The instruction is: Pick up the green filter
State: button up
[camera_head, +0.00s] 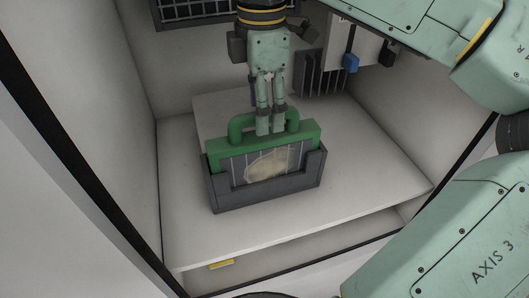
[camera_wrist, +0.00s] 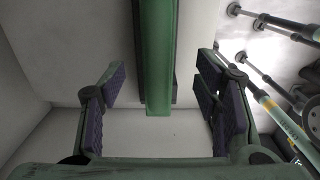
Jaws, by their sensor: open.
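The green filter (camera_head: 221,151) sits upright in a dark grey holder (camera_head: 237,201), with a green arched handle (camera_head: 236,124) on top and a stained pale patch on its front. My gripper (camera_head: 270,129) points down at the handle, and its fingers hide the handle's middle. In the wrist view my gripper (camera_wrist: 163,78) is open, with purple-padded fingers apart on both sides of the green filter (camera_wrist: 158,60), which runs as a bar between them. Gaps show on both sides of the bar. Whether a finger touches the handle is unclear in the head view.
The holder stands on a white slab (camera_head: 370,180) inside a white-walled enclosure. A dark finned part (camera_head: 322,75) and a blue fitting (camera_head: 351,63) are at the back. The slab is clear right of the holder. A yellow tag (camera_head: 221,264) is at the front edge.

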aim_at(264, 151)
jog(key=shift+w+d+f+p, duration=0.1)
jog(key=shift+f+p, duration=0.35)
jog(key=shift+f, duration=1.15)
jog(key=shift+w+d+f+p, duration=0.1)
jog(key=shift+f+p, duration=0.35)
jog(key=shift+f, duration=1.1)
jog(key=shift+c, duration=0.3)
grip_shut()
